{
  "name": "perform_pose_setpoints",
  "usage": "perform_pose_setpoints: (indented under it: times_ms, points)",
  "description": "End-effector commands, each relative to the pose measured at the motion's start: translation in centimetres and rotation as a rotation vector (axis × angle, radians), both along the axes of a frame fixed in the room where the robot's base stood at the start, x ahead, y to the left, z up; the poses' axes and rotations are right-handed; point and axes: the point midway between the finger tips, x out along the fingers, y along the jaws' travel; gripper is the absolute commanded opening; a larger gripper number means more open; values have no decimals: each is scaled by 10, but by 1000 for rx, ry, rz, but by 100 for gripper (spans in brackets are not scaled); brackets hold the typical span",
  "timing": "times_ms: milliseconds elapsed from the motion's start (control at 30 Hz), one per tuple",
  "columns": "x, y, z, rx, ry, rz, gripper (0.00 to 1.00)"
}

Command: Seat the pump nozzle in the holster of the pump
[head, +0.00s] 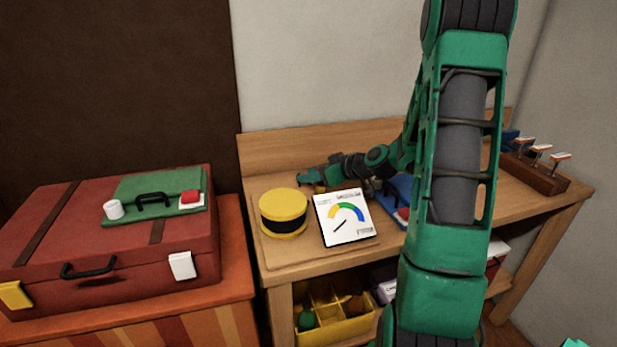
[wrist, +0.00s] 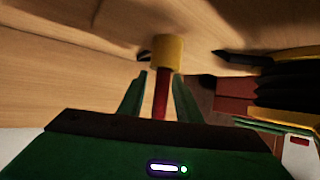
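My gripper (wrist: 160,75) shows in the wrist view with its two green fingers apart. A red stem with a yellow cylindrical head (wrist: 168,52) shows between and beyond them. I see gaps between the stem and both fingers. I cannot tell whether this piece is the pump nozzle. In the head view my gripper (head: 313,180) is low over the bench, behind the gauge card, with a small bit of yellow under it. My arm hides part of the bench. I cannot clearly make out the pump or its holster; a blue thing with red (head: 395,197) lies partly behind my arm.
A yellow round box with a black band (head: 284,213) and a white gauge card (head: 345,218) stand at the bench's front. A wooden rack (head: 535,172) is at the right. A red suitcase (head: 110,240) stands left. A yellow divided bin (head: 335,322) sits below.

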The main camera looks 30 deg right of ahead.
Motion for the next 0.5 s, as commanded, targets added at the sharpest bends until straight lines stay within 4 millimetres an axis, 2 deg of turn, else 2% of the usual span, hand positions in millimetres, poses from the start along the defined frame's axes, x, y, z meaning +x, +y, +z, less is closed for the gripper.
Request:
perform_pose_setpoints:
  times_ms: [167,500]
  points:
    - [-17,-6,10,0,-1,-3,31]
    - [-72,-24,42,-1,-1,-5,31]
